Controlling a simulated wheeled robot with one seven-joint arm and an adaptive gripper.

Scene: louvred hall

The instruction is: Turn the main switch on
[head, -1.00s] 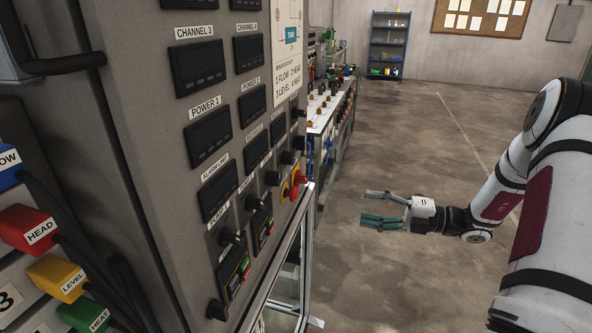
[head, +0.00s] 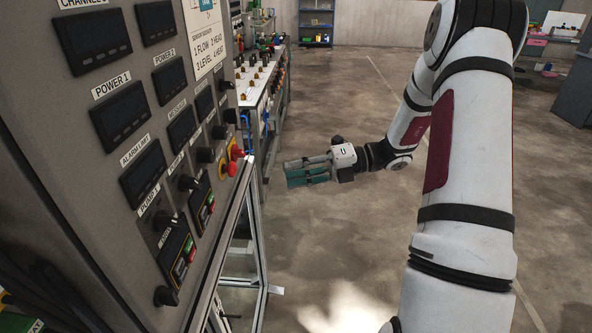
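The grey control panel (head: 60,130) fills the left of the head view, seen at a steep angle. A red knob on a yellow base (head: 233,160) sits near its right edge; it may be the main switch, but I can read no such label, nor tell its position. Several black knobs stand near it, one of them (head: 206,155) to its left. My gripper (head: 289,171) is to the right of the panel's edge, apart from it, with its fingers pointing left. The fingers look spread with nothing between them.
A metal frame (head: 262,262) stands below the panel's right edge. A workbench with small fittings (head: 250,88) continues behind the panel. A blue shelf (head: 316,22) is at the back. The concrete floor around my gripper is clear. A grey cabinet (head: 577,90) stands at the right.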

